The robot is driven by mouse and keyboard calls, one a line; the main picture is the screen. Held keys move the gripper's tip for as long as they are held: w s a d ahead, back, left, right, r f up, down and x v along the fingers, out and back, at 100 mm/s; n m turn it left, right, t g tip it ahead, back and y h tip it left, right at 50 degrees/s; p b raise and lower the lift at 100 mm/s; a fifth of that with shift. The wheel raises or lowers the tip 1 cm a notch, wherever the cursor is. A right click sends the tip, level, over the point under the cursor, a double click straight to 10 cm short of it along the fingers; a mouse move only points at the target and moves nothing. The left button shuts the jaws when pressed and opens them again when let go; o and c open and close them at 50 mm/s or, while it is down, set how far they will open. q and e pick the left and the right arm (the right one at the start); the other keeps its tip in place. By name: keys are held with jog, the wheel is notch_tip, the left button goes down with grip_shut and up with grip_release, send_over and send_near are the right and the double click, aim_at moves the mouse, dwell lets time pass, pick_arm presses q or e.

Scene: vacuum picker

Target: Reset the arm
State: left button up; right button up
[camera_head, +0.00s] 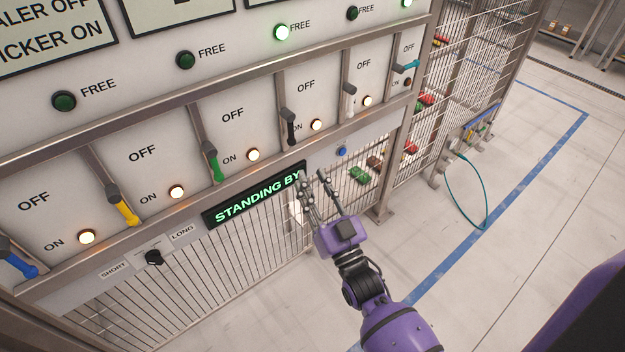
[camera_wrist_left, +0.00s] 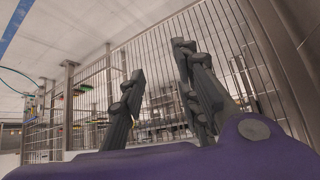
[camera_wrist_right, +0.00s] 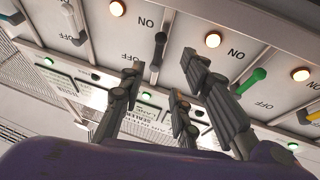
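My right gripper (camera_head: 313,177) is open and empty in the head view, in front of the lower right of the control panel, close to the right end of the green "STANDING BY" display (camera_head: 257,196). In the right wrist view its fingers (camera_wrist_right: 162,64) are spread, with the panel behind them and nothing between them. My left gripper is out of the head view. In the left wrist view its fingers (camera_wrist_left: 159,60) are apart and empty, with wire fencing behind them.
The panel carries a row of levers, among them yellow (camera_head: 125,207), green (camera_head: 213,163) and black (camera_head: 290,127), beside lit lamps. A round knob (camera_head: 153,257) sits below, and a small blue button (camera_head: 341,151) above the gripper. Open floor (camera_head: 520,230) lies right.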

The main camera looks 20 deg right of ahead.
jog(key=s+f+g+h+p, duration=0.1)
jog(key=s+f+g, duration=0.3)
jog(key=f, duration=0.3)
jog(key=s+f+g+h, duration=0.1)
jog(key=s+f+g, duration=0.25)
jog(key=f, duration=0.35)
pick_arm(q)
jog(key=r, duration=0.1)
jog(key=r+p, duration=0.2)
jog(key=shift+w+d, duration=0.35)
pick_arm(e)
jog(key=s+d+f+g, duration=0.1)
jog(key=s+f+g, duration=0.2)
jog(key=s, duration=0.9)
jog(key=s+d+f+m+g, duration=0.1)
jog(key=s+d+f+g, duration=0.1)
jog(key=s+f, duration=0.5)
jog(key=s+g, duration=0.1)
jog(key=s, duration=0.5)
jog(key=shift+s+d+f+h, duration=0.15)
jog(key=shift+s+h, duration=0.15)
jog(key=shift+h, duration=0.1)
pick_arm(q)
jog(key=shift+w+d+r, duration=0.1)
jog(key=shift+w+d, duration=0.2)
jog(key=shift+w, duration=0.15)
jog(key=shift+a, duration=0.1)
